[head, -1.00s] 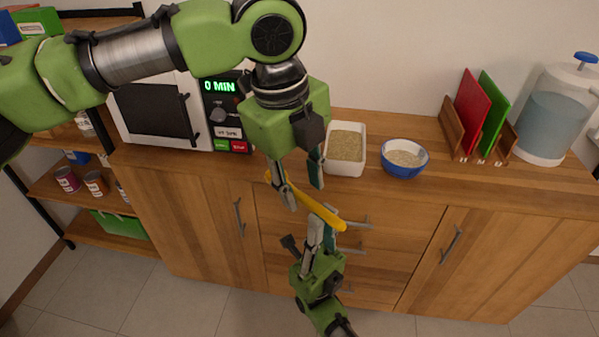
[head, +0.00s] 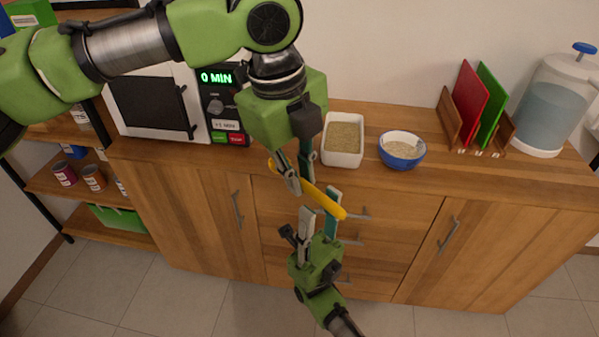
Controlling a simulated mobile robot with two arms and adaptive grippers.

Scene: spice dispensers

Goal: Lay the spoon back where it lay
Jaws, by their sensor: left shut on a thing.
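A long yellow spoon (head: 324,199) hangs in the air in front of the counter's drawers, sloping down to the right. My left gripper (head: 298,183) comes from above and is shut on the spoon, nearer its upper left end. My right gripper (head: 320,204) reaches up from below with its fingers spread, one on each side of the spoon's lower right part. I cannot tell whether a finger touches the spoon. Part of the spoon is hidden behind the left gripper's fingers.
A white tub (head: 343,157) of greenish grain and a blue bowl (head: 402,155) of pale grain stand on the wooden counter (head: 465,178). A microwave (head: 153,108) stands left, a rack with red and green boards (head: 470,103) and a water dispenser (head: 553,110) right. Counter between bowl and rack is clear.

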